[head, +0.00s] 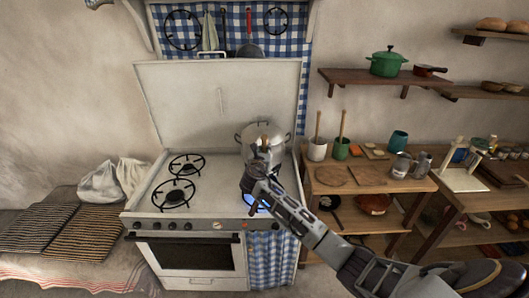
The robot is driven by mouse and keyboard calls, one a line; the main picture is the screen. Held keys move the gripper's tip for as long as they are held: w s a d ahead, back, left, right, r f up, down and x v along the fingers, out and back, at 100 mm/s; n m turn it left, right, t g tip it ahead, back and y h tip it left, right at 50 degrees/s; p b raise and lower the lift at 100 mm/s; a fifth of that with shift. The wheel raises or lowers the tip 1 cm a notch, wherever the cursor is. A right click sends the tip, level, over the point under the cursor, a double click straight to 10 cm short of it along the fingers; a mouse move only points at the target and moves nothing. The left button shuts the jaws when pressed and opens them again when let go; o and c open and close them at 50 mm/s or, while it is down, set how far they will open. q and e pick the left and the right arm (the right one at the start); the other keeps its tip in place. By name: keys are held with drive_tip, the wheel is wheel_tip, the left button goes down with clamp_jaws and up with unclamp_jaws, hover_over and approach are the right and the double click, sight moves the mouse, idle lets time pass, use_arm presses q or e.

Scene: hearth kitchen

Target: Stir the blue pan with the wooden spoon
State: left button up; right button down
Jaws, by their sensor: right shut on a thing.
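My right gripper (262,157) is over the right side of the stove. It is shut on a thin brown handle (264,138), which looks like the wooden spoon. The spoon's lower end is hidden by the gripper and arm. A small dark vessel (247,184) on the front right burner is mostly covered by my right arm. Bright blue (254,199) shows at its base; whether this is the blue pan's side or a flame, I cannot tell. I cannot see whether the spoon touches the pan's inside. My left gripper is not in view.
A large lidded silver pot (279,134) stands behind the gripper on the back right burner. The left burners (174,193) are bare. A white crock (317,151) and a green crock (341,150) with wooden utensils stand on the side table (386,185) at right.

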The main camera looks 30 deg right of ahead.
sight(264, 142)
drive_tip(key=shift+r, duration=2.45)
